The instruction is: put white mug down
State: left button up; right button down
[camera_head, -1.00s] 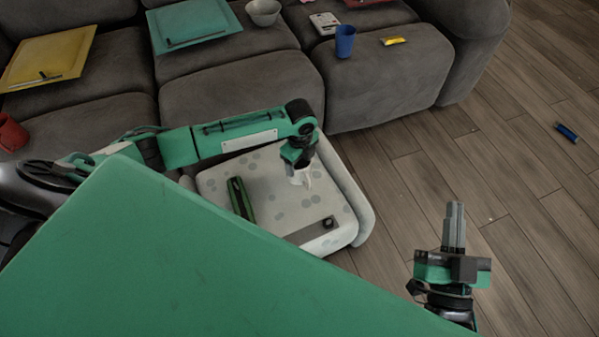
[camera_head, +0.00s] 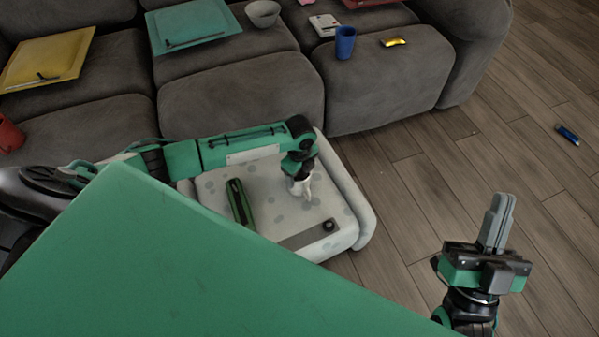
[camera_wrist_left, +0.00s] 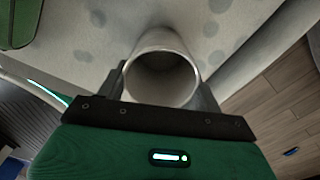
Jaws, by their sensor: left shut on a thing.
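The white mug (camera_head: 302,188) is in my left gripper (camera_head: 299,178), low over the pale, grey-spotted surface in the head view. In the left wrist view the mug (camera_wrist_left: 161,68) sits between the two fingers, its open mouth facing the camera. My left gripper is shut on the mug. Whether the mug's base touches the surface cannot be told. My right gripper (camera_head: 498,222) is over the wooden floor at the right, its fingers together with nothing visible between them.
A green long object (camera_head: 239,203) and a small dark round piece (camera_head: 328,225) are on the spotted surface (camera_head: 270,190). The grey sofa (camera_head: 240,95) behind carries a blue cup (camera_head: 345,42), a bowl (camera_head: 263,13) and trays. The spotted surface right of the green object is mostly clear.

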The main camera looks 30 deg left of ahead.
pick_arm(q)
jog(key=o, duration=1.2)
jog(key=shift+f, duration=0.1)
